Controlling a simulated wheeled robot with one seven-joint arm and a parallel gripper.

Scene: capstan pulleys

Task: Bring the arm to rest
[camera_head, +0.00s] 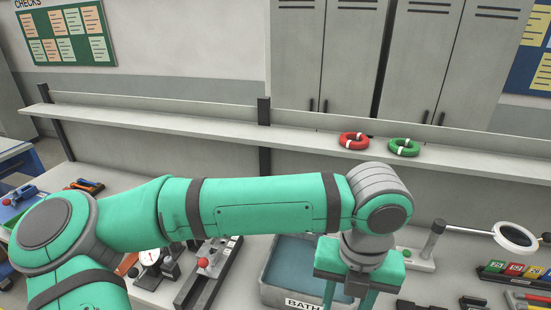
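My teal arm stretches from the lower left across the view to my gripper (348,295) at the lower middle. The gripper points down over the right part of a grey tray labelled BATH (283,296). Its two teal fingers stand apart, with a gap between them, and I see nothing held there. The fingertips are close to the bottom edge of the picture, so their height above the tray is hard to tell.
A bench fixture with a red knob (204,263) and a dial gauge (150,258) stand left of the tray. A magnifier (514,236) stands at right. A red ring (354,140) and a green ring (404,147) lie on the shelf (200,122) behind my arm.

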